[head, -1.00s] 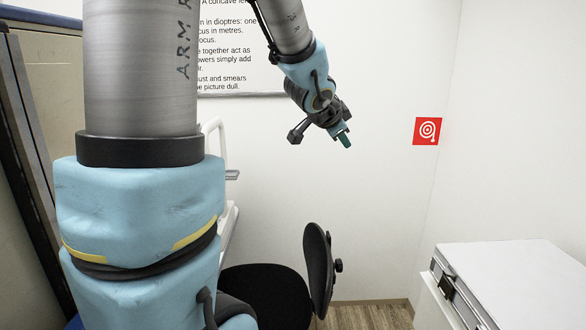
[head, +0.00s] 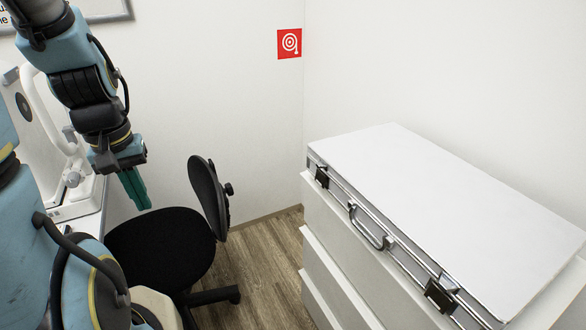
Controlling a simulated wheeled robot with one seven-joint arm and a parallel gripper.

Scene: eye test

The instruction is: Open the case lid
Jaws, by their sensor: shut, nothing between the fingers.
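The white case (head: 440,200) lies flat on a white drawer cabinet at the right of the head view. Its lid is down. A metal handle (head: 370,228) and two dark latches, one at the far end (head: 321,177) and one at the near end (head: 440,294), are on its front edge. I cannot tell whether the latches are fastened. My gripper (head: 135,190), with green fingers pointing down, is at the left, well apart from the case. It is shut and empty.
A black office chair (head: 165,245) stands between my arm and the white drawer cabinet (head: 335,265). A white device (head: 62,165) on a table is behind my arm at the left. A red sign (head: 290,43) is on the wall. Some wooden floor is clear beside the cabinet.

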